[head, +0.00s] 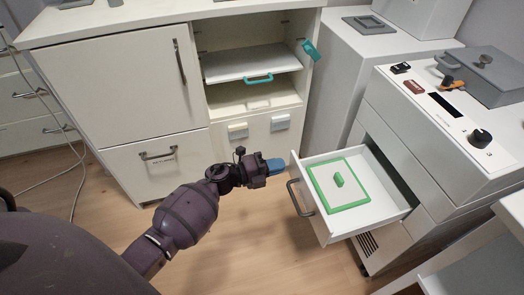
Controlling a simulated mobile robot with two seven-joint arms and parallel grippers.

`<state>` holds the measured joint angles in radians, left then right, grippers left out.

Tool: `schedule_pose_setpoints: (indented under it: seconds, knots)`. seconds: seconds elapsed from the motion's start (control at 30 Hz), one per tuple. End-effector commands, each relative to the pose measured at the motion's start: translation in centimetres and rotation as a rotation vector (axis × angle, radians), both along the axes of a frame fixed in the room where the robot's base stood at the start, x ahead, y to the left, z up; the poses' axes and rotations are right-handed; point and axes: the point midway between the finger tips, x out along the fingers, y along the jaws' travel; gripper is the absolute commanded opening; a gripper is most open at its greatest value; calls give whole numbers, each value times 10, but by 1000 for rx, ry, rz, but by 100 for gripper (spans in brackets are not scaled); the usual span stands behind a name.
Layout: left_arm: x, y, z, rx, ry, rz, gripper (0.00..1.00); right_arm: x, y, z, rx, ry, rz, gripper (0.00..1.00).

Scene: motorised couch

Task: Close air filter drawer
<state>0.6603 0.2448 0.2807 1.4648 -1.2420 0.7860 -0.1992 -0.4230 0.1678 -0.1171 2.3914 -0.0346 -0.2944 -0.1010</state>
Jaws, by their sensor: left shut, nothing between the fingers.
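The air filter drawer (373,224) is pulled out of the white machine (432,140) at the right. It is a white box with a dark handle (300,197) on its left-facing front. A green-framed filter (358,197) with a green knob lies flat inside it. My left gripper (276,166) has blue fingertips, which are shut and empty. It is just left of the drawer's far front corner, and I cannot tell whether it touches. My right gripper is not in view.
A white cabinet (120,98) with an open shelf compartment stands behind. A grey box (487,73) and small items sit on the machine's top. A white surface (510,215) is at the lower right. Wooden floor (270,250) left of the drawer is clear.

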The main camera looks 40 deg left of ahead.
Motion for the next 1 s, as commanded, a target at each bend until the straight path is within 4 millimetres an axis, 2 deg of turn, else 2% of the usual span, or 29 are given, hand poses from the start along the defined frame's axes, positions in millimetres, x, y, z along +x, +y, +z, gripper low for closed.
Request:
schedule_pose_setpoints:
  seconds: [0.1,0.3,0.8,1.0]
  knots:
    - [12,-10,-3,-2,4,0,0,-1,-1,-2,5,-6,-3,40]
    - [22,-18,-2,-1,2,0,0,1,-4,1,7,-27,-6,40]
    - [25,-21,0,-1,1,0,0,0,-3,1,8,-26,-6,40]
    - [35,-33,1,0,0,-2,0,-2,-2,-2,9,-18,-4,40]
